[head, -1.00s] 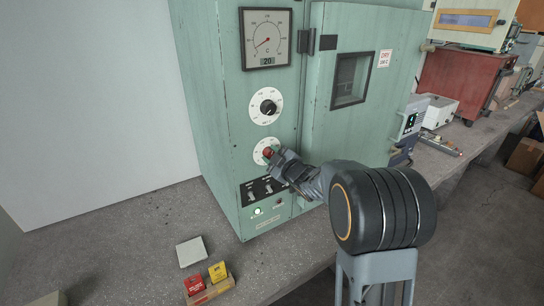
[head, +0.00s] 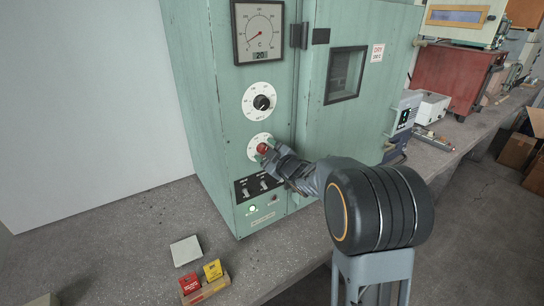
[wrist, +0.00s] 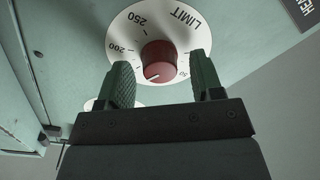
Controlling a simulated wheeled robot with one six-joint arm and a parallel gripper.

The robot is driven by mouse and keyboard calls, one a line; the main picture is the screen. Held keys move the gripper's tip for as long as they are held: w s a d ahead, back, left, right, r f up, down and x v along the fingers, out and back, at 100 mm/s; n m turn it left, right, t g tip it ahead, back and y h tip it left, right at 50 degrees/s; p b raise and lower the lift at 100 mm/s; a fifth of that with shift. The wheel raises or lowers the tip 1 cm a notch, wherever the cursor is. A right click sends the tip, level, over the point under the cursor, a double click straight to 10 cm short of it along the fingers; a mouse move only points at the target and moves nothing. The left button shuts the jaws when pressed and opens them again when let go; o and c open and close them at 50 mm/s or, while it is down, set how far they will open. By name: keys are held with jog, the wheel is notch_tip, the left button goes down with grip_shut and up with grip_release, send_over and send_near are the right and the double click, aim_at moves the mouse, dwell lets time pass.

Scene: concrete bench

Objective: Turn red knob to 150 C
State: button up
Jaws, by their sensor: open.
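The red knob (head: 262,148) sits on the lower white dial of the green oven cabinet. In the wrist view the red knob (wrist: 159,60) has a white mark on its face, pointing to the lower left. Its dial (wrist: 127,24) reads LIMIT, with 50, 200 and 250 visible; the other figures are hidden behind the knob and fingers. My gripper (wrist: 163,78) is open, with one finger on each side of the knob and a gap visible beside it. In the head view my gripper (head: 268,152) partly covers the lower dial.
A black knob (head: 262,103) on another white dial sits above. A gauge (head: 259,32) with a 20 display is at the top. Switches (head: 258,186) lie below. A red box and yellow box (head: 213,269) stand in a tray on the bench, beside a pale square (head: 186,250).

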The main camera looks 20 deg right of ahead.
jog(key=b+v, duration=0.2)
jog(key=v, duration=1.1)
jog(key=shift+s, duration=0.35)
jog(key=shift+d+f, duration=0.1)
jog(key=shift+d, duration=0.1)
jog(key=s+d+f+m+g+h, duration=0.5)
jog(key=d+f+m+g+h, duration=0.2)
jog(key=d+f+m+h, duration=0.25)
jog(key=s+a+m+g+y, duration=0.3)
jog(key=s+a+g, duration=0.3)
jog(key=s+a, duration=0.7)
jog(key=shift+a, duration=0.9)
jog(key=shift+s+r, duration=0.15)
